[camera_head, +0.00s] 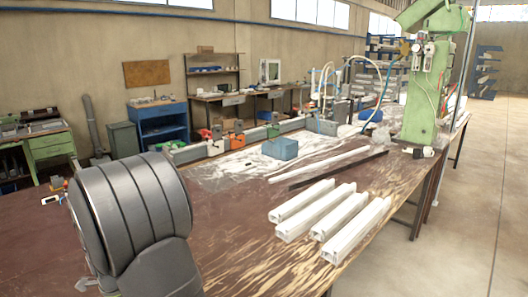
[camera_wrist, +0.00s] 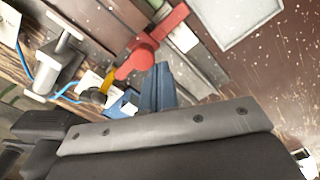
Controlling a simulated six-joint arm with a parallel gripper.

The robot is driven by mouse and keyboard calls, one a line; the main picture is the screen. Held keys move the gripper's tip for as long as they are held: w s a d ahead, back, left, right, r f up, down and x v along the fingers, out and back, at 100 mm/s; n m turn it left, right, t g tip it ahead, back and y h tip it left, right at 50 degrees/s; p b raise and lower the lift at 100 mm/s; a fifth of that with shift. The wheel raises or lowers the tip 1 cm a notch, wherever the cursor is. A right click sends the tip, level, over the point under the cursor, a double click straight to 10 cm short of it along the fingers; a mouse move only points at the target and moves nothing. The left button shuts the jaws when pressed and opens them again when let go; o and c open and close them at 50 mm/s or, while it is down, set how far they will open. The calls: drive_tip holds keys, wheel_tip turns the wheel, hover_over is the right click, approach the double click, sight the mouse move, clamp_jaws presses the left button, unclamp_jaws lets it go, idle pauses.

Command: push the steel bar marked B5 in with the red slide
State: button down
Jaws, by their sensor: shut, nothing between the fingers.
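In the wrist view a red slide (camera_wrist: 152,44) with a rounded end lies across grey rails at the upper middle. My gripper (camera_wrist: 161,70) shows as two blue fingers side by side, shut and empty. Their tips are close beside the red slide; I cannot tell whether they touch it. Grey metal strips (camera_wrist: 197,62) run diagonally beside and under the slide. No B5 mark is readable, so I cannot tell which strip is the steel bar. In the head view my dark arm fills the lower left and my gripper is not clearly seen.
In the head view a rail with coloured clamps (camera_head: 238,140) runs along the bench's back. A blue box (camera_head: 280,149) and several white profiles (camera_head: 318,212) lie right of it. A green machine (camera_head: 422,100) stands at the far right. The front left bench is mostly bare.

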idle(0.4)
wheel_tip(320, 180, up, 7)
drive_tip(key=shift+w+d, duration=0.4)
idle(0.4)
drive_tip(key=shift+f, duration=0.1)
drive_tip(key=shift+s+a+f, duration=0.15)
drive_tip(key=shift+f, duration=1)
drive_tip(key=shift+s+a+f, duration=0.1)
drive_tip(key=shift+a+f, duration=0.05)
drive_tip(key=shift+f, duration=1)
drive_tip(key=shift+s+a+f, duration=0.15)
drive_tip(key=shift+f, duration=1)
drive_tip(key=shift+r, duration=0.1)
wheel_tip(320, 180, up, 6)
wheel_tip(320, 180, down, 6)
drive_tip(key=shift+f, duration=0.25)
drive_tip(key=w+d, duration=0.4)
drive_tip(key=shift+w+d+r, duration=0.15)
drive_tip(key=shift+d+r, duration=0.05)
